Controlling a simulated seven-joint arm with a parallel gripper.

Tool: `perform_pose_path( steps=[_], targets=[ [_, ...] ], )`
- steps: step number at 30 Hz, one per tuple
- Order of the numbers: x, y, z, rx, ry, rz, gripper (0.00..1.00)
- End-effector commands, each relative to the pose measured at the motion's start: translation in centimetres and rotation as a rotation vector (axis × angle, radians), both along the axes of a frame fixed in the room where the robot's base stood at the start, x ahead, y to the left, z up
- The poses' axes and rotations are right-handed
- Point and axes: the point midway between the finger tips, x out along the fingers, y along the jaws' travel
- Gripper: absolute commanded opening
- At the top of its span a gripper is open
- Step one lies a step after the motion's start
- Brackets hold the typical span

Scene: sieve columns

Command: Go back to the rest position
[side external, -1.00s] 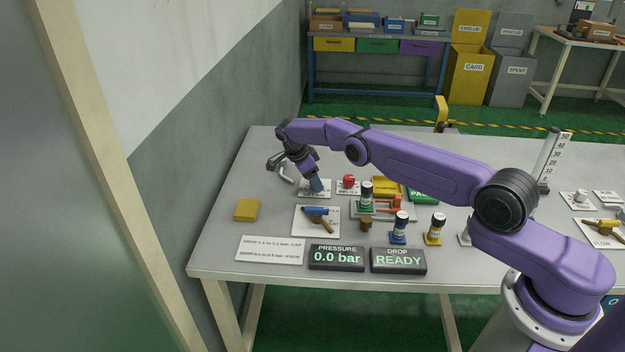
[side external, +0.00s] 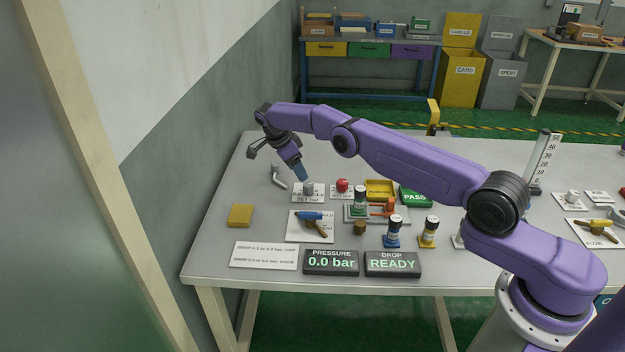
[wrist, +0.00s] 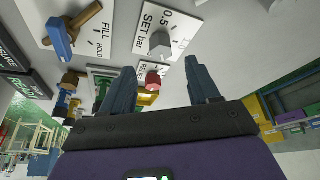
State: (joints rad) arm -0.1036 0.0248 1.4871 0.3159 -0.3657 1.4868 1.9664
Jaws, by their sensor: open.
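My gripper (side external: 299,173) is raised above the left part of the grey table (side external: 215,222), over a white card with a grey knob (side external: 308,189). In the wrist view my gripper (wrist: 160,85) shows two blue fingers spread apart with nothing held between them. The grey knob (wrist: 160,42) stands on its SET bar card beyond the fingertips, apart from them. A red knob (side external: 342,185) is to the right of the grey knob; it also shows between the fingers in the wrist view (wrist: 154,79).
A blue-handled valve (side external: 311,216) sits on a card. Several small capped columns, such as a blue one (side external: 393,232), stand nearby. The PRESSURE display (side external: 331,262) reads 0.0 bar; the DROP display (side external: 393,264) reads READY. A yellow block (side external: 240,215) lies left with clear table around it.

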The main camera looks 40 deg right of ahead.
Motion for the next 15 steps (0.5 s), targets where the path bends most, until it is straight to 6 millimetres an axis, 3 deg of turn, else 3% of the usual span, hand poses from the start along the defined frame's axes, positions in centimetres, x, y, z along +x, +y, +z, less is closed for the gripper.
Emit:
perform_pose_path(
  steps=[8, 15],
  targets=[
    [-0.7, 6.4, 5.4, 0.073, 0.072, 0.382, 0.61],
    [-5.6, 12.6, 11.1, 0.143, 0.161, 0.844, 0.61]
  ],
)
